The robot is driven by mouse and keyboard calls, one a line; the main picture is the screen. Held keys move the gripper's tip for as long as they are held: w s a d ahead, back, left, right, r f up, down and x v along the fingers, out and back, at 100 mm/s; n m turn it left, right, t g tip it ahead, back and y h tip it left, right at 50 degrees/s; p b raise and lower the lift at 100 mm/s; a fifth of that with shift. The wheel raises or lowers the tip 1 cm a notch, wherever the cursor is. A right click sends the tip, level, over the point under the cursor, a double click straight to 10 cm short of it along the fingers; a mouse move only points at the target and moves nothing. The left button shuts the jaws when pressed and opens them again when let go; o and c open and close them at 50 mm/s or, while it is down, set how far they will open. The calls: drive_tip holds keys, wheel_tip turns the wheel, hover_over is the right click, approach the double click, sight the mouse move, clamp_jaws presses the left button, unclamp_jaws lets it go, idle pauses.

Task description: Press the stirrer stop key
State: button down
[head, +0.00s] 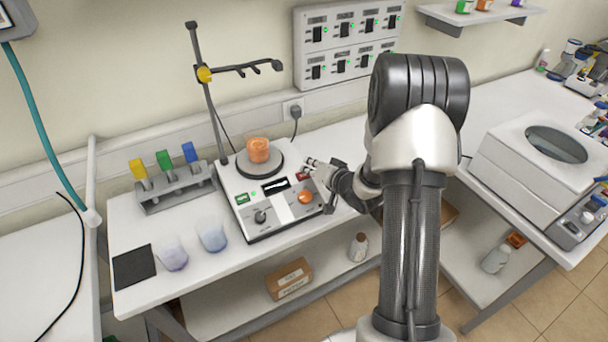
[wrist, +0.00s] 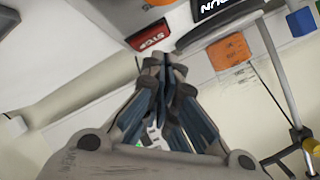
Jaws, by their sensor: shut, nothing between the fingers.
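The stirrer (head: 262,222) is a white hotplate unit on the bench, with a round dark plate and a sloping front panel. Its red stop key (head: 303,176) is at the right of the panel, partly beside my fingertips in the head view. In the wrist view the red key marked STOP (wrist: 148,37) lies just above my fingertips. My gripper (head: 311,163) is shut and empty, close to the key at the stirrer's right side. It also shows in the wrist view (wrist: 164,62). I cannot tell whether the fingertips touch the key.
A beaker of orange liquid (head: 258,150) stands on the stirrer's plate. A stand (head: 207,100) with a clamp rises behind it. A rack (head: 177,190) and two beakers stand left.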

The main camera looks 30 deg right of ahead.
drive_tip(key=shift+f, duration=0.1)
drive_tip(key=shift+w+f+b, duration=0.15)
drive_tip(key=shift+f+b, duration=0.15)
drive_tip(key=shift+w+f, duration=0.1)
drive_tip(key=shift+f, duration=0.3)
idle(0.6)
drive_tip(key=shift+r, duration=0.1)
drive_tip(key=shift+s+r+p, duration=0.3)
drive_tip(key=shift+r+p, duration=0.1)
drive_tip(key=shift+r, duration=0.3)
drive_tip(key=shift+s+r+p, duration=0.3)
drive_tip(key=shift+r+p, duration=0.35)
drive_tip(key=shift+r, duration=0.15)
drive_tip(key=shift+s+r+p, duration=0.25)
drive_tip(key=shift+r+p, duration=0.35)
drive_tip(key=shift+r, duration=0.15)
drive_tip(key=shift+s+r+p, duration=0.3)
drive_tip(key=shift+r+p, duration=0.35)
drive_tip(key=shift+r, duration=0.15)
drive_tip(key=shift+r, duration=0.1)
